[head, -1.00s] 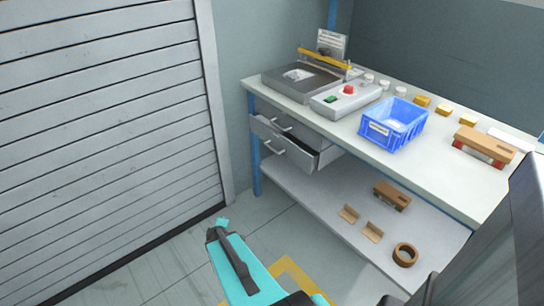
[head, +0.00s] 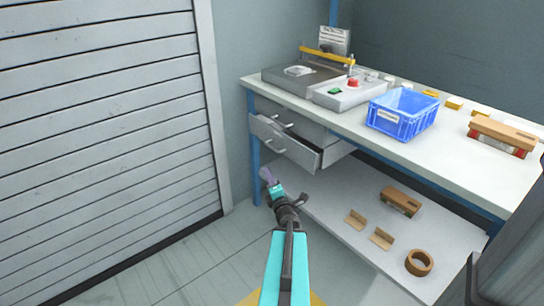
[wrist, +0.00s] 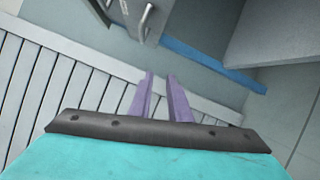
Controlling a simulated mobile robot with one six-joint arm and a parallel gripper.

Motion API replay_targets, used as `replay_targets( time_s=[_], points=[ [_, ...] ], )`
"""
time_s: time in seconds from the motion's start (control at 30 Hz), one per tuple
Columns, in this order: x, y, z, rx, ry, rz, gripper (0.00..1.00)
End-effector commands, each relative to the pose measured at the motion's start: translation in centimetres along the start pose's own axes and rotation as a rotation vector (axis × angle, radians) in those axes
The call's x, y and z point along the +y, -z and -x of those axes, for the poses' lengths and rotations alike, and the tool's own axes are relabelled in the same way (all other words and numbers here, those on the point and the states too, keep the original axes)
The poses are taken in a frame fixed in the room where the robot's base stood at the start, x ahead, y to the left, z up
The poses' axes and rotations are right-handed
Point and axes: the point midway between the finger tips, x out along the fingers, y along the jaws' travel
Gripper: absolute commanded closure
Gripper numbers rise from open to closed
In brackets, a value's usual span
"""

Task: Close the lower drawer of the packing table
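The packing table (head: 455,165) has two grey drawers under its left end. The lower drawer (head: 297,154) is pulled out, with its side wall showing. The upper drawer (head: 299,125) sits further back, above and behind it. My gripper (head: 266,174) is below and slightly left of the lower drawer's front, apart from it. In the wrist view my gripper's two purple fingers (wrist: 160,76) stand a little apart with nothing between them. A drawer handle (wrist: 146,20) shows at the top of that view, beyond the fingertips.
A blue table leg (head: 256,168) stands close by my gripper. The lower shelf (head: 330,205) holds a brown box (head: 401,201), cardboard pieces and a tape roll (head: 419,262). A blue crate (head: 402,113) is on the tabletop. A slatted shutter (head: 100,130) is at left; the floor before it is clear.

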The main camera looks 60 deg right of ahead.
Motion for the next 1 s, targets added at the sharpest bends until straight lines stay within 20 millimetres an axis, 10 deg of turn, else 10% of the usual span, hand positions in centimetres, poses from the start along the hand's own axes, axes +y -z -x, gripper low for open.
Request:
replay_targets(
  time_s=[0.3, 1.0],
  points=[
    [1.3, -5.3, 2.4, -0.012, -0.169, 0.233, 0.83],
    [1.9, -5.9, 2.0, -0.012, -0.193, 0.267, 0.83]
  ],
)
